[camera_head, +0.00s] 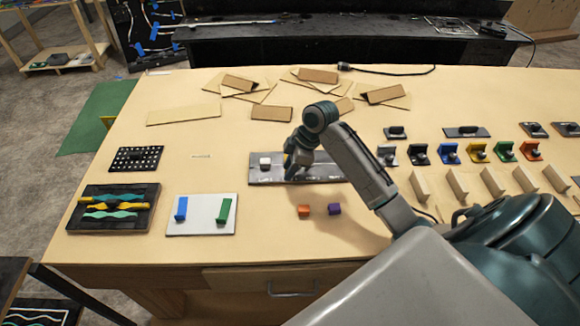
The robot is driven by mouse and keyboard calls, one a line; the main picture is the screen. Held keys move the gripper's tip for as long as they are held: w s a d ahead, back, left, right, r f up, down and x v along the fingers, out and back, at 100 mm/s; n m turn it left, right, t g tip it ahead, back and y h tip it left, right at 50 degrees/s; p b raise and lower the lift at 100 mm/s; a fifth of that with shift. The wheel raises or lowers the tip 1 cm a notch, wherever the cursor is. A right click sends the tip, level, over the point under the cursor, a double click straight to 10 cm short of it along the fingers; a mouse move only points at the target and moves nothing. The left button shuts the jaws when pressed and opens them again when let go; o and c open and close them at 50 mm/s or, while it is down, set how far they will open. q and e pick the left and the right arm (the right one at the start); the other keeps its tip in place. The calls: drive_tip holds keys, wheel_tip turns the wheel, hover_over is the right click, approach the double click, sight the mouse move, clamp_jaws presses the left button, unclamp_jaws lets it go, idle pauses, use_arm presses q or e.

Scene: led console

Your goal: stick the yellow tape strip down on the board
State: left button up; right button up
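A white board (202,228) lies at the front left of the table with a blue piece (181,209) and a green piece (224,211) on it. I see no yellow strip on this board. A dark tray (82,223) to its left holds wavy strips, among them a yellow one (104,207) in the middle between teal and green ones. My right gripper (291,172) points down over a long grey panel (322,172), well to the right of the white board. Its fingertips are small and dark, so their opening is unclear. My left gripper is not in view.
A white block (265,163) sits on the grey panel. Orange (304,210) and purple (334,209) cubes lie in front of it. A dotted black plate (136,159) is at the left. Coloured brackets and wooden blocks fill the right; cardboard pieces lie at the back.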

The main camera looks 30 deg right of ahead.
drive_tip(key=shift+d+r, duration=0.15)
drive_tip(key=shift+r, duration=0.05)
drive_tip(key=b+v, duration=0.3)
drive_tip(key=v, duration=0.7)
drive_tip(key=shift+r, duration=0.2)
